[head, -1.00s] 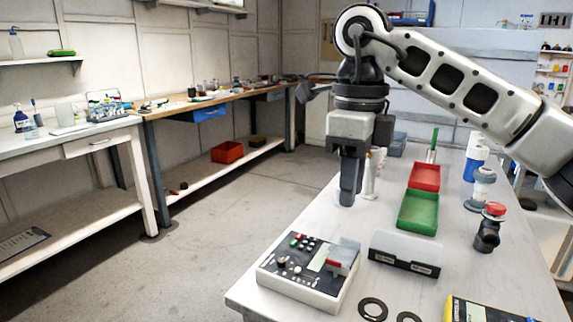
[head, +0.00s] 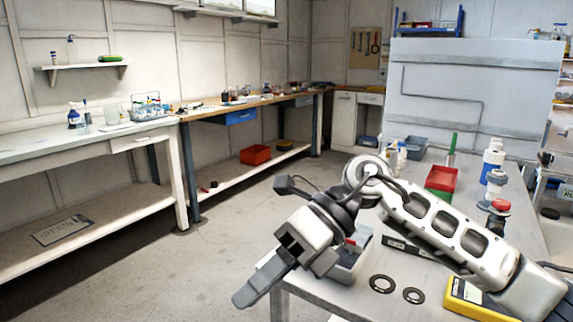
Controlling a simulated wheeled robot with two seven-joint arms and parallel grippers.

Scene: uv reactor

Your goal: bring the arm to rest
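My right arm comes in from the right and lies low across the table (head: 410,305). My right gripper (head: 262,284) hangs past the table's left edge, over the floor, pointing down and to the left. Its fingers overlap from this angle, so I cannot tell whether they are open or shut. I see nothing held in it. The arm and wrist hide much of the control box (head: 352,255) and part of the green tray behind them. My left gripper is not in view.
Two dark rings (head: 382,284) and a yellow device (head: 475,300) lie near the table's front. A red tray (head: 441,178), a red-capped fitting (head: 498,212) and white bottles (head: 492,160) stand behind the arm. The floor (head: 215,270) at left is clear.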

